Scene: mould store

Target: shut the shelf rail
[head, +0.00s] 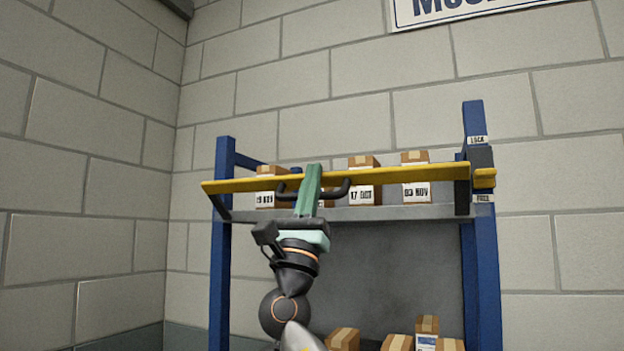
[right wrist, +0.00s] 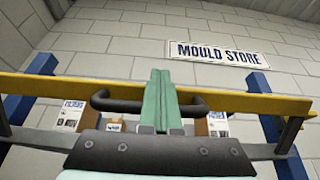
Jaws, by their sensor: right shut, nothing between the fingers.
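The shelf rail (head: 410,174) is a yellow bar across the front of the blue rack's upper shelf. Its black handle (head: 340,191) is near the middle of the bar. At the right post the rail's end passes a dark bracket (head: 479,157), between a "LOCK" label (head: 477,140) above and a lower label that seems to read "FREE" (head: 483,198). My right gripper (head: 313,170) is shut and empty, its green fingers upright at the handle. In the right wrist view the fingers (right wrist: 158,90) stand in front of the rail (right wrist: 245,101) and handle (right wrist: 195,106); contact is unclear. My left gripper is out of view.
Several labelled cartons (head: 415,187) stand on the upper shelf (head: 400,212) behind the rail. More cartons (head: 397,343) are low in the rack. Block walls are behind and at left, with a sign (right wrist: 217,52) above.

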